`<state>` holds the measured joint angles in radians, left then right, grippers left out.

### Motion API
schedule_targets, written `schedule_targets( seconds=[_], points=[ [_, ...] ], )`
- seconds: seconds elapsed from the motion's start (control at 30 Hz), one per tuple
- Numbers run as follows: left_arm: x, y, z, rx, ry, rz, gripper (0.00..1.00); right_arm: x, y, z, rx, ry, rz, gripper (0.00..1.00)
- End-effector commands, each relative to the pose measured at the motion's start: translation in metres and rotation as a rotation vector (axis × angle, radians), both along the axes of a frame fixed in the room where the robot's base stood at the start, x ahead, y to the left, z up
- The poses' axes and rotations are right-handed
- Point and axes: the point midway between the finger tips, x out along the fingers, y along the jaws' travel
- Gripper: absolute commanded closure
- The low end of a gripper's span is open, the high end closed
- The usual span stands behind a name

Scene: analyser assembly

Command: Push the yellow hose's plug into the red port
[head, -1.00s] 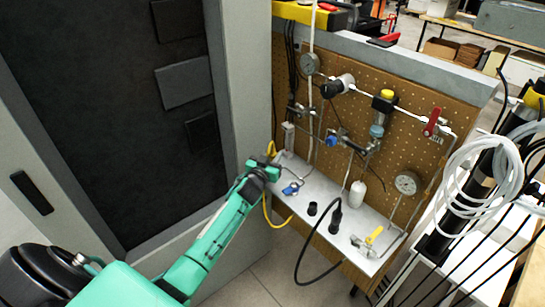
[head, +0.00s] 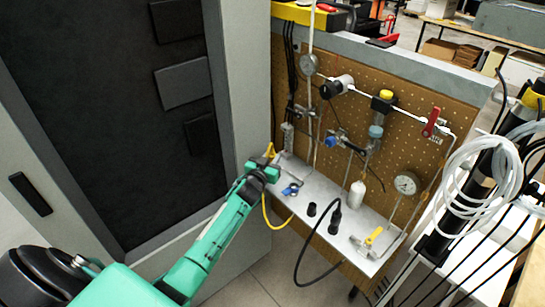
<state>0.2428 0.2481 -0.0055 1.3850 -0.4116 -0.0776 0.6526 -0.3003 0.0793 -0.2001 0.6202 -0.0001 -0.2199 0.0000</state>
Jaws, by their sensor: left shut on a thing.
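My left gripper (head: 266,165) is at the left end of the white shelf on the pegboard panel. It is shut on the yellow hose (head: 266,212), which shows above the gripper and hangs in a loop below it. The hose's plug is hidden or too small to make out. I cannot make out a red port in this view; the area just behind the gripper is partly hidden by it. My right gripper is not in view.
The white shelf (head: 318,190) carries a blue fitting (head: 291,189), a black plug with a black hose (head: 335,218) and a yellow-handled valve (head: 373,236). Gauges and pipes line the pegboard (head: 405,138). A grey cabinet (head: 240,110) stands close on the left.

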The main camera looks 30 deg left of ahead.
Motion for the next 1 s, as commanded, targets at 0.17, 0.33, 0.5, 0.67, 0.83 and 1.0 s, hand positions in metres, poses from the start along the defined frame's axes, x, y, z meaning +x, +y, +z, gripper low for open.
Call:
schedule_targets(
  seconds=[0.17,0.33,0.5,0.67,0.83,1.0],
  points=[
    [0.000,0.000,0.000,0.000,-0.001,0.000,0.98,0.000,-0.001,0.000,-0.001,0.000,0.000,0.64],
    [0.000,0.000,-0.003,0.000,0.000,0.000,0.98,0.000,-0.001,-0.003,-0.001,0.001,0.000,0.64],
    [0.000,0.000,-0.009,-0.001,0.000,0.000,0.98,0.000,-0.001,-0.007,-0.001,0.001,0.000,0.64],
    [0.000,0.000,-0.011,-0.001,0.000,0.000,0.98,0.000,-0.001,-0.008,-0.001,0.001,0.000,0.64],
    [0.000,0.000,-0.011,0.000,0.000,0.000,0.98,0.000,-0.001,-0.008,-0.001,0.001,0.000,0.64],
    [0.000,0.000,-0.011,0.000,0.000,0.000,0.98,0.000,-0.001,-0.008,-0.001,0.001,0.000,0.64]
  ],
)
